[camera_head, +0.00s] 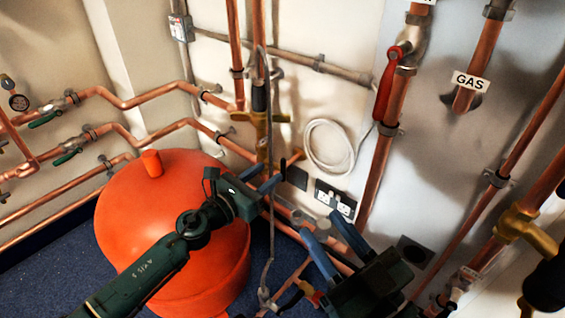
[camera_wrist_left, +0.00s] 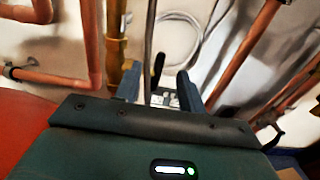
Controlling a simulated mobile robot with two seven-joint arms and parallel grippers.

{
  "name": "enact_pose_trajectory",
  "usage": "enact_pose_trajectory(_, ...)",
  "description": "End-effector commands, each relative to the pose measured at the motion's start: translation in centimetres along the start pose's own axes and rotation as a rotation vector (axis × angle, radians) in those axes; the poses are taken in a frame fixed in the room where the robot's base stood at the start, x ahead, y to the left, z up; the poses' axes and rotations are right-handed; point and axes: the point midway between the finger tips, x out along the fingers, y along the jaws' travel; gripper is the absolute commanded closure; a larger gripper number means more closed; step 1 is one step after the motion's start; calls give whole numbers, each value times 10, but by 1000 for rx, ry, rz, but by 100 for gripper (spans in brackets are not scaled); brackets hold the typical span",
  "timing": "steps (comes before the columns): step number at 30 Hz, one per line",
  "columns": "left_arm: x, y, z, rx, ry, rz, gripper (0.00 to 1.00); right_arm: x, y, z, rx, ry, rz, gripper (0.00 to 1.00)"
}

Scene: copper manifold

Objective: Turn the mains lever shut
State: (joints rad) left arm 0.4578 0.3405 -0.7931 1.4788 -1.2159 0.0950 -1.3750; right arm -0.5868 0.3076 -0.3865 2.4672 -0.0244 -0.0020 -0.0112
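A red lever (camera_head: 385,85) lies along a copper pipe at the upper right of the head view, its handle pointing down from a valve. The label above it is cut off by the frame edge, so I cannot confirm that it is the mains lever. My left gripper (camera_head: 267,175) is open and empty, below and left of the red lever, in front of the pipes by the orange tank. Its two fingers stand apart in the left wrist view (camera_wrist_left: 159,85). My right gripper (camera_head: 320,225) is open and empty at lower middle, below the red lever. Neither gripper touches the lever.
An orange tank (camera_head: 150,225) stands at left on blue carpet. Green-handled valves (camera_head: 45,119) sit on the left pipes. A coiled white cable (camera_head: 328,148) and a socket (camera_head: 335,198) are on the wall. A GAS label (camera_head: 470,82) and brass valve (camera_head: 525,230) are at right.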

Motion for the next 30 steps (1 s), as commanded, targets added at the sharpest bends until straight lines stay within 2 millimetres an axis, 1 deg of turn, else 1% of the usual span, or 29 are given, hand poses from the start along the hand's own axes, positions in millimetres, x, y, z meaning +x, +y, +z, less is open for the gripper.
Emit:
enact_pose_trajectory(1, 12, 0, -1, 0, -3, -1, 60, 1, 1, -1, -13, 20, -2, 64)
enact_pose_trajectory(6, 43, 0, -2, -1, -2, 0, 60, 7, 5, -9, -55, 84, -9, 64)
enact_pose_trajectory(9, 56, 0, -2, -2, -1, 0, 60, 9, 7, -14, -77, 121, -12, 64)
enact_pose_trajectory(12, 63, 0, -1, -3, -1, -1, 60, 11, 8, -18, -92, 146, -13, 64)
enact_pose_trajectory(16, 67, -1, -1, -3, 0, -1, 60, 12, 9, -21, -99, 158, -13, 64)
enact_pose_trajectory(23, 68, 0, 0, -3, 0, -1, 60, 12, 9, -22, -102, 161, -14, 64)
enact_pose_trajectory(30, 67, 0, 0, -3, 0, 0, 80, 12, 9, -22, -104, 161, -16, 64)
